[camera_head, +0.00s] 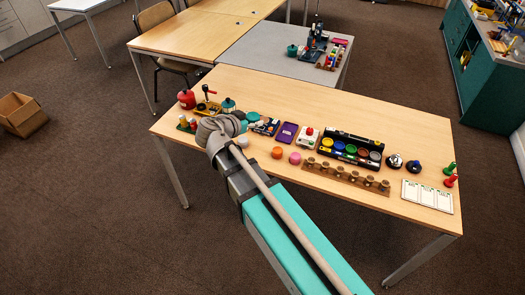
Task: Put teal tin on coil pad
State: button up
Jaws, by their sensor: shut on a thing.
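My gripper (222,124) is at the near left part of the wooden table, seen from behind. My grey wrist covers most of its fingers. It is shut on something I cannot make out. A small teal-topped vessel (228,105) shows just beyond the gripper; it may be the teal tin, but I cannot tell whether it is touched. A flat teal round thing (253,117) lies to the right of the gripper. I cannot pick out the coil pad with certainty; the area beneath my wrist is hidden.
A red pot (187,99) stands at the far left of the table. A purple tablet (287,133), a black paint tray (351,148) and a wooden peg rack (347,176) lie to the right. A white card (427,195) is near the right end. The table's far strip is clear.

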dwell(0.4)
jog(key=shift+f+b, duration=0.4)
jog(key=shift+f, duration=0.05)
notch_tip(320, 180, down, 14)
jog(key=d+b, duration=0.1)
jog(key=b, duration=1.3)
jog(key=shift+d, duration=0.4)
jog(key=shift+w+r, duration=0.1)
jog(key=w+f+b, duration=0.2)
jog(key=w, duration=0.2)
jog(key=w+f+b, duration=0.3)
jog(key=w, duration=0.1)
jog(key=w+f+b, duration=0.3)
jog(key=w, duration=0.1)
jog(key=shift+w+a+f, duration=0.1)
jog(key=shift+w+f+b, duration=0.4)
jog(key=shift+w, duration=0.05)
